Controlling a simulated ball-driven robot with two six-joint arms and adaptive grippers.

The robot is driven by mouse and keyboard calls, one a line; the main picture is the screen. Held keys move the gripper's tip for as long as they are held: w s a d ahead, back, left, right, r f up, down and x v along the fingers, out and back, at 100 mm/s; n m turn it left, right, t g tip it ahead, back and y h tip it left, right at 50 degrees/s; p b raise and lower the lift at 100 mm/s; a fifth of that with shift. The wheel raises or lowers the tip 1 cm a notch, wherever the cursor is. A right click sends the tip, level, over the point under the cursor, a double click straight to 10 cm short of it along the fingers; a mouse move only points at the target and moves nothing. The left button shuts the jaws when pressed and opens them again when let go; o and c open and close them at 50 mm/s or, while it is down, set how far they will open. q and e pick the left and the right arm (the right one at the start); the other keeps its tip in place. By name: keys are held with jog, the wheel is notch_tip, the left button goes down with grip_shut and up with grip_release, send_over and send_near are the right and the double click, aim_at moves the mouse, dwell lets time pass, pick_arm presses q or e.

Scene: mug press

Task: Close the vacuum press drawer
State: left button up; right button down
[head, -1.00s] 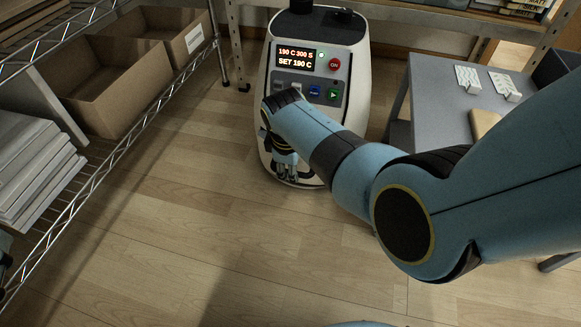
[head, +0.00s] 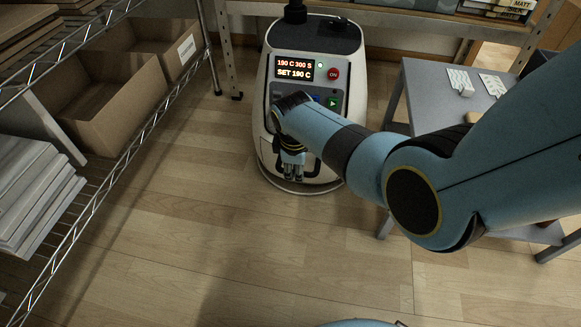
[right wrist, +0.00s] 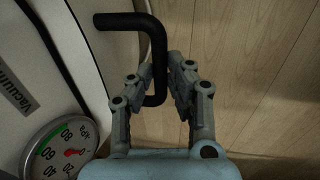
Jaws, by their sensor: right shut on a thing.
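The vacuum press (head: 357,68) is a white rounded machine with a dark top and a lit panel reading SET 190 C. My right gripper (head: 292,172) is low at its front, and my arm covers part of that front. In the right wrist view, the right gripper (right wrist: 166,84) is shut on the black bent handle (right wrist: 128,21), which runs between its fingers. The handle stands out from the white press body (right wrist: 45,60). How far the drawer is open cannot be told. My left gripper is not in view.
A wire rack (head: 95,185) with cardboard boxes (head: 115,100) and stacked grey boards (head: 35,200) stands at the left. A grey table (head: 430,90) with small items stands at the right. The wooden floor (head: 200,230) in front of the press is clear.

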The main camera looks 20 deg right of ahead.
jog(key=shift+w+d+r, duration=0.1)
jog(key=shift+w+d, duration=0.05)
jog(key=shift+w, duration=0.1)
jog(key=c, duration=1.3)
grip_release()
jog(key=shift+s+r, duration=0.1)
jog(key=shift+r, duration=0.05)
jog(key=r, duration=0.3)
jog(key=s+r, duration=0.1)
jog(key=r, duration=0.3)
jog(key=a+r, duration=0.1)
jog(key=r, duration=0.3)
jog(key=shift+s+a+r, duration=0.1)
jog(key=shift+s+r, duration=0.1)
jog(key=shift+s, duration=0.2)
